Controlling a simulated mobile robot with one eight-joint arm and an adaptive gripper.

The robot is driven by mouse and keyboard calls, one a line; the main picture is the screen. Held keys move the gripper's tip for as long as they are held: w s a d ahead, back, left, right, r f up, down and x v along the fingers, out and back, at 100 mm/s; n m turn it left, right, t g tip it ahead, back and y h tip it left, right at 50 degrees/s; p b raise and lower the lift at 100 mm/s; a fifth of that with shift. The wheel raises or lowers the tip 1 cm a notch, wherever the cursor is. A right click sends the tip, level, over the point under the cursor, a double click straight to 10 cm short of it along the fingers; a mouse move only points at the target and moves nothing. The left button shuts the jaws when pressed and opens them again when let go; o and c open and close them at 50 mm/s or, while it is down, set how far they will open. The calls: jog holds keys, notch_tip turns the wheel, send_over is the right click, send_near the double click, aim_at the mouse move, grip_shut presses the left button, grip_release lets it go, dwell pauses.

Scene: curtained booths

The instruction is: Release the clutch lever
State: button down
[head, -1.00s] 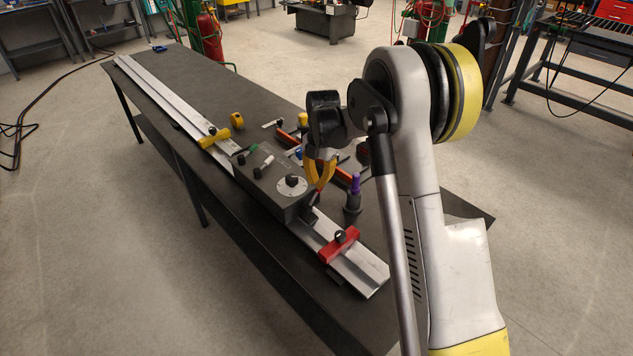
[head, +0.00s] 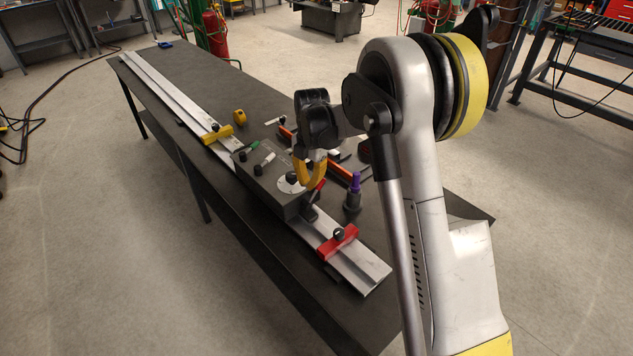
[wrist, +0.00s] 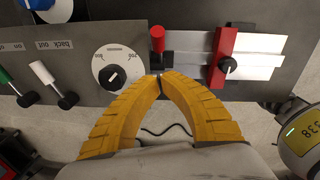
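A grey control box (head: 272,188) sits on a long metal rail on the bench. At its near end stands a lever with a red handle (head: 317,190), which also shows in the wrist view (wrist: 157,40) on a black base. My gripper (head: 308,182) has yellow fingers, bowed with their tips together and nothing visible between them. In the wrist view the fingertips (wrist: 159,80) are just below the red-handled lever in the picture; contact cannot be told. A green-handled lever (head: 248,149) and a white-handled lever (wrist: 43,74) sit farther along the box. No readable label says clutch.
A round dial (wrist: 115,68) is left of the red lever. A red clamp (head: 338,242) crosses the rail near its end. A purple-topped tool (head: 354,192) stands right of the box. A yellow clamp (head: 216,134) is farther along the rail. The bench's far end is mostly clear.

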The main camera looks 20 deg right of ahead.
jog(key=d+r+p, duration=0.2)
jog(key=d+r, duration=0.2)
jog(key=r, duration=0.5)
jog(key=shift+w+r+p, duration=0.25)
jog(key=shift+w+p, duration=0.15)
